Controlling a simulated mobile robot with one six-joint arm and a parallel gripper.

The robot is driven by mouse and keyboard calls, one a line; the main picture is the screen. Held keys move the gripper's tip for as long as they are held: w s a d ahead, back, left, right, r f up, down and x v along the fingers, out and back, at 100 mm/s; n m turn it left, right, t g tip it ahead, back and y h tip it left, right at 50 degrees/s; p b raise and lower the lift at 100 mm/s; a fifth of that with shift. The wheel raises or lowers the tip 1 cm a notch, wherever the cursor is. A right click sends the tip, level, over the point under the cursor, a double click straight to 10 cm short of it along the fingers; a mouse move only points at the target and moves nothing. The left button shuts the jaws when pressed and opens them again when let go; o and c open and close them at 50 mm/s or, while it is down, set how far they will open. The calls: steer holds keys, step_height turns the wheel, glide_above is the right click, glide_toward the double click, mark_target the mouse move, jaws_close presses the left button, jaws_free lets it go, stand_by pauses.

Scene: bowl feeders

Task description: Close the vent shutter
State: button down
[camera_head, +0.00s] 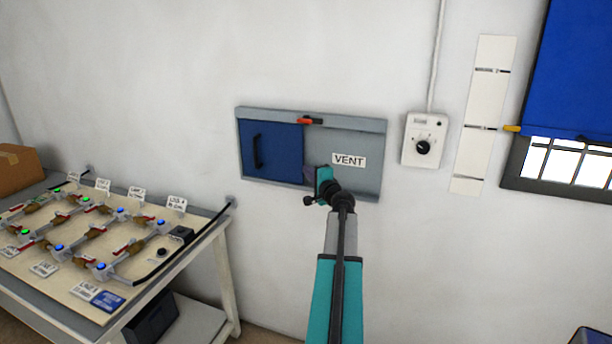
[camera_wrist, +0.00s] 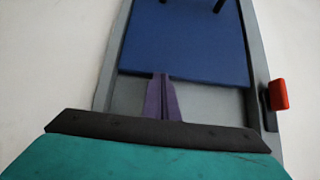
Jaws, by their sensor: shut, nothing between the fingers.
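The vent shutter is a blue sliding panel (camera_head: 272,149) with a dark vertical handle (camera_head: 258,151), in the left part of a grey wall frame (camera_head: 290,113). Bare grey backing with a VENT label (camera_head: 348,161) shows to its right. A red-orange latch (camera_head: 305,121) sits on the top rail; it also shows in the wrist view (camera_wrist: 278,95). My gripper (camera_head: 318,178) is at the panel's lower right edge. In the wrist view its fingers (camera_wrist: 161,78) are together and empty, tips at the edge of the blue panel (camera_wrist: 185,45). I cannot tell whether they touch it.
A control box with a black knob (camera_head: 423,147) is on the wall right of the vent. Farther right are a white strip panel (camera_head: 484,105) and a window with a blue blind (camera_head: 575,75). A table (camera_head: 215,225) with valve lines stands at left.

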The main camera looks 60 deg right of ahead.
steer(key=shift+s, duration=0.1)
steer(key=s+d+b+v, duration=0.1)
steer(key=b+v, duration=0.3)
steer(key=v, duration=0.8)
steer(key=shift+s+d, duration=0.5)
stand_by(0.4)
